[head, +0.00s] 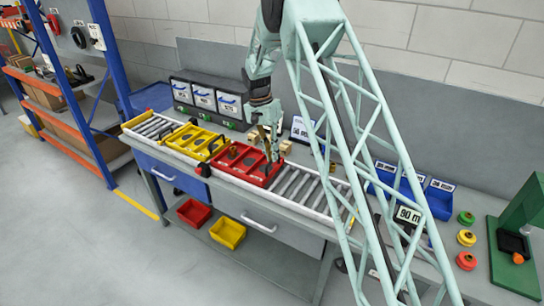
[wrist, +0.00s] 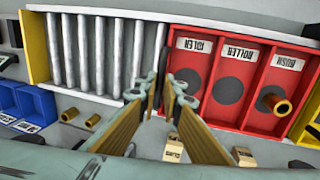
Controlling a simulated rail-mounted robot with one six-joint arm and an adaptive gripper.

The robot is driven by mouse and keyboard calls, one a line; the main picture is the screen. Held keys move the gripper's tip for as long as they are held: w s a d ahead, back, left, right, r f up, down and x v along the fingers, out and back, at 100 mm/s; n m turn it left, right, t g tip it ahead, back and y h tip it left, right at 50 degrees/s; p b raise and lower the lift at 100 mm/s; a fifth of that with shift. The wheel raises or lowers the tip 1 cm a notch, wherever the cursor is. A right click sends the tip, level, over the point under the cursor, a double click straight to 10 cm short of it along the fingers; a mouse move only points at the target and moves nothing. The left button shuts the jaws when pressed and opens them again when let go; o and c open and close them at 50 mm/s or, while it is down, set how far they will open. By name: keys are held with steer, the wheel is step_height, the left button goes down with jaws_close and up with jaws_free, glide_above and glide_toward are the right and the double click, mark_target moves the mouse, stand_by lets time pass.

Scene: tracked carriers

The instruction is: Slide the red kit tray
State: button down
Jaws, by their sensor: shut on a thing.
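The red kit tray (head: 232,173) sits on the roller track, right of a yellow tray (head: 197,143). The wrist view shows the red tray (wrist: 240,37) upside down in lettering, with three compartments marked IDLER, ROLLER and BUSH. A brass bush (wrist: 275,104) is in the BUSH compartment; the other two show only dark round recesses. My gripper (head: 270,155) is at the tray's right end. In the wrist view my gripper (wrist: 163,95) is shut with its fingers at the tray's end wall; the exact contact is partly hidden by the fingers.
Bare rollers (head: 298,187) lie right of the red tray, ending at a yellow end piece (wrist: 36,45). Small wooden blocks (wrist: 172,148) stand behind the track. Blue bins (head: 440,198) stand at the back right. A green press (head: 520,235) is at the far right.

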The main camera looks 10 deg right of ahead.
steer(key=c, duration=2.8)
jaws_free()
steer(key=shift+r, duration=0.15)
steer(key=r, duration=0.3)
steer(key=w+a+r, duration=0.1)
steer(key=r, duration=0.7)
steer(key=shift+w+a+r, duration=0.25)
steer(key=shift+w+a, duration=0.05)
steer(key=shift+r, duration=0.1)
